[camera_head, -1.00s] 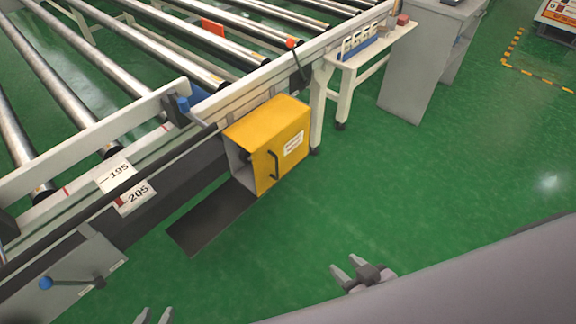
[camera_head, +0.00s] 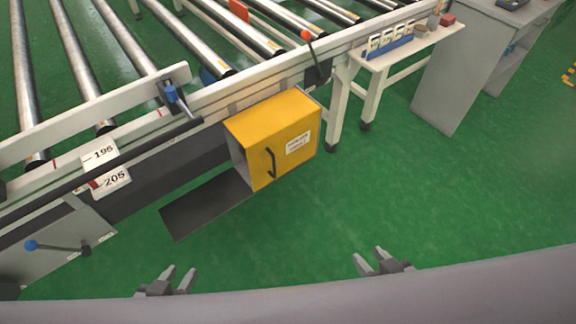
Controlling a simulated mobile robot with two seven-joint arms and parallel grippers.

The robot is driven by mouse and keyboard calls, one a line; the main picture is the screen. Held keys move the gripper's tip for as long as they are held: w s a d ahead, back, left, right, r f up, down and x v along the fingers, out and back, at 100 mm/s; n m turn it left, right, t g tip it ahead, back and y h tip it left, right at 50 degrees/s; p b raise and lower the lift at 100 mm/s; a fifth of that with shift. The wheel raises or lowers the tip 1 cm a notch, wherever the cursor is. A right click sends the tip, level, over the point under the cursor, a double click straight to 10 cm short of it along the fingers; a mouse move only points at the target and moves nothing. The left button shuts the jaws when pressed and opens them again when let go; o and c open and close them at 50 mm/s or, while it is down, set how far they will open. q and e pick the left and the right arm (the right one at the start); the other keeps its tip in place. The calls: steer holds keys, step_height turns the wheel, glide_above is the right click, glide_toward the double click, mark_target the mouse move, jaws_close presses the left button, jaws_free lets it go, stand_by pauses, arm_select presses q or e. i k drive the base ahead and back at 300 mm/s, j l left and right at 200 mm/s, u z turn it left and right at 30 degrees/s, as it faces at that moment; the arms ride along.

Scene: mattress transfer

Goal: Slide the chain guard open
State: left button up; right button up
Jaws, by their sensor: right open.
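The chain guard (camera_head: 262,122) is a yellow box with a white label (camera_head: 299,143) and a black handle (camera_head: 271,163) on its front face. It sits on the side of the roller conveyor, and its left end looks open. My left gripper (camera_head: 181,274) is at the bottom, below and left of the guard, with its fingers apart and empty. My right gripper (camera_head: 368,257) is below and right of the guard, open and empty. Neither gripper touches the guard.
A dark flat plate (camera_head: 205,204) lies below and left of the guard. A grey panel with a blue-knobbed lever (camera_head: 58,247) is at the left. A white side table (camera_head: 405,48) and grey cabinet (camera_head: 478,62) stand at the right. Green floor (camera_head: 400,190) is clear in front.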

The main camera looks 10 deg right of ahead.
mark_target(278, 134)
steer(key=i+l, duration=0.1)
steer(key=l, duration=0.35)
steer(key=i+l, duration=0.1)
steer(key=l, duration=0.35)
steer(key=i+l, duration=0.1)
steer(key=l, duration=0.35)
steer(key=i+l, duration=0.15)
steer(key=l, duration=0.35)
